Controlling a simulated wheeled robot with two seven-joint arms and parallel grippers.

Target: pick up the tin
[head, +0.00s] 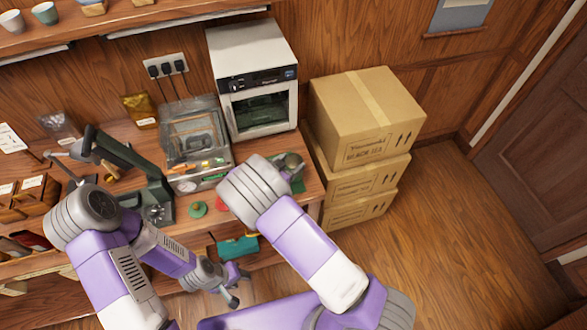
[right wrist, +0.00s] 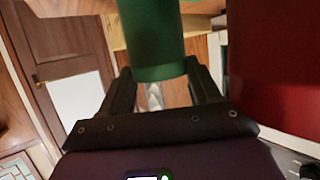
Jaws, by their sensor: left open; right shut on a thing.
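In the right wrist view a green cylinder (right wrist: 150,40) stands between the fingers of my right gripper (right wrist: 158,78), which is shut on it. A small silvery part (right wrist: 154,96) shows below the cylinder; I cannot tell what it belongs to. A large dark red object (right wrist: 275,65) fills the right side of that view, close to the gripper. I cannot tell from its look which of these is the tin. In the head view my right arm hides its own gripper. My left gripper (head: 232,287) is open and empty, low in front of the bench.
The bench (head: 185,228) holds a dark stand (head: 150,190), a clear-lidded box (head: 195,135), a white oven (head: 252,80) and a small green piece (head: 197,209). A teal item (head: 238,247) shows below the bench edge. Stacked cartons (head: 362,115) stand at the right; the floor beyond is clear.

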